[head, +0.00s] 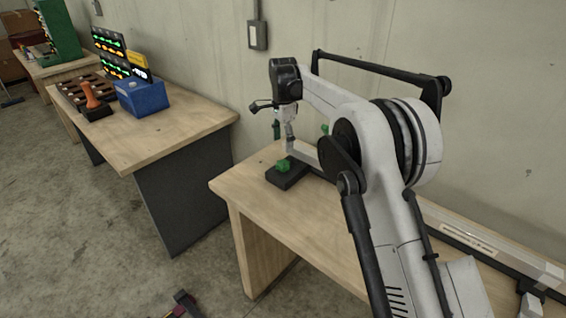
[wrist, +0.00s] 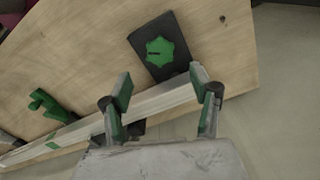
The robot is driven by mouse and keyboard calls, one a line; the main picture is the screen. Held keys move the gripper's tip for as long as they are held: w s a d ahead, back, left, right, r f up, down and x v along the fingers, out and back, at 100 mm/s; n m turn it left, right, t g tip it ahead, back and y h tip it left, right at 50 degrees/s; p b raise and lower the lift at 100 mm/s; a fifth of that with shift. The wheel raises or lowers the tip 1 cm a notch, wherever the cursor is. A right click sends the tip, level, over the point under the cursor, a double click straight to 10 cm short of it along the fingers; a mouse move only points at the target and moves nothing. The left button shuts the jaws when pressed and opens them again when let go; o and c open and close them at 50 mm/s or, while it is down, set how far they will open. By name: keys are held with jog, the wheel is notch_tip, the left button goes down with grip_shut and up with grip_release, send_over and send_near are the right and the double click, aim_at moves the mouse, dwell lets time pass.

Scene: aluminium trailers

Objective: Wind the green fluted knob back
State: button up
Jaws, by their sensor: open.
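The green fluted knob (head: 283,166) sits on a black base (head: 287,180) on the near wooden bench, in the head view. In the wrist view the knob (wrist: 160,50) shows from above, with a dark slot mark on its face, on the black base (wrist: 143,36). My gripper (wrist: 160,82) is open, its two green-padded fingers spread apart and empty. The knob lies just beyond the fingertips, between them in the picture, and is apart from them. In the head view my gripper (head: 273,121) hangs above the knob.
A pale bar (wrist: 70,133) crosses the bench beside the base, below it in the wrist view. A green part (wrist: 46,105) stands near it. The bench top (head: 258,210) is clear in front of the knob. Another bench (head: 150,150) holds a blue box (head: 142,98).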

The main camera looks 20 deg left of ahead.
aim_at(283, 163)
notch_tip(283, 163, down, 9)
jog(key=shift+f, duration=0.15)
dwell(0.4)
jog(key=c, duration=1.1)
jog(key=shift+c, duration=0.2)
